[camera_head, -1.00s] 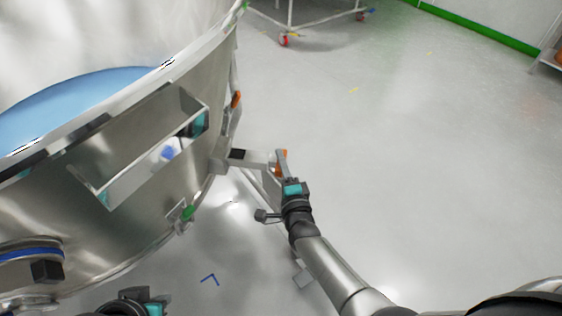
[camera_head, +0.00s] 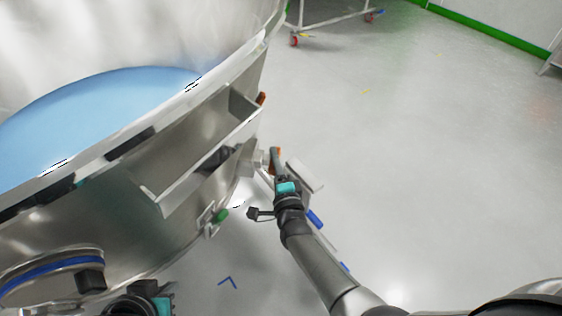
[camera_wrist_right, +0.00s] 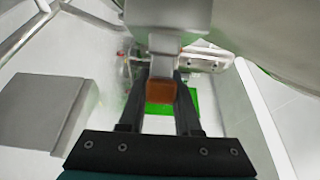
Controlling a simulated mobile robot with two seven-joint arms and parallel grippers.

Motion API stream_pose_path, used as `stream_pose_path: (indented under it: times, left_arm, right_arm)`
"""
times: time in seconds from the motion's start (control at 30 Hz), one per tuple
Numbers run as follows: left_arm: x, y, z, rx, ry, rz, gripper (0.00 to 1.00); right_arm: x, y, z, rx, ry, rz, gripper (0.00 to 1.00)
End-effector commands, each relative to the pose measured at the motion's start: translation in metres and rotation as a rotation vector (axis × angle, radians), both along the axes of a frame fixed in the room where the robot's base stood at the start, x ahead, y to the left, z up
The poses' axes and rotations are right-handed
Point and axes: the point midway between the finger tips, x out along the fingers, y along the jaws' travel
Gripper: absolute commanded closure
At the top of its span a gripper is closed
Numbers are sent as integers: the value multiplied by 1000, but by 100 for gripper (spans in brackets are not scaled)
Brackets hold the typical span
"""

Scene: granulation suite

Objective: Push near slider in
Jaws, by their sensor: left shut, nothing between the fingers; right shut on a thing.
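The near slider (camera_head: 257,158) is a short grey metal bar standing out from the right side of the big steel vessel (camera_head: 150,225). My right gripper (camera_head: 275,157) is at its outer end, beside the vessel wall. In the right wrist view my right gripper (camera_wrist_right: 161,88) is shut on the slider's orange end piece (camera_wrist_right: 161,91), with the grey bar (camera_wrist_right: 165,45) running on beyond it. My left gripper (camera_head: 140,298) is low at the picture's bottom edge, apart from the slider. It is shut and empty, and its fingertips are hard to make out.
Another orange piece (camera_head: 262,98) sits further back on the vessel's rim. A green-tipped fitting (camera_head: 219,216) and a round blue-ringed port (camera_head: 50,272) are on the vessel wall. A wheeled frame (camera_head: 325,22) stands at the back. The floor to the right is clear.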

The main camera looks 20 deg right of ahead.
Motion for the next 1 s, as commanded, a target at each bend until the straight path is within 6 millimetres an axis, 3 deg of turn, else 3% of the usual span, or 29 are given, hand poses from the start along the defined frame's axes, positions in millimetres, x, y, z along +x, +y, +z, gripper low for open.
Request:
stream_pose_path:
  times: [0.33,0.37,0.6,1.0]
  left_arm:
    - [1,-2,0,-5,-9,-1,100]
    - [1,-2,0,-5,-9,-1,100]
    - [1,-1,0,-5,-9,-1,100]
    - [-2,1,1,2,13,2,100]
  right_arm:
    - [2,8,1,4,1,10,100]
    - [2,8,1,4,1,10,65]
    - [2,6,1,2,1,6,38]
    - [-5,4,1,1,2,3,38]
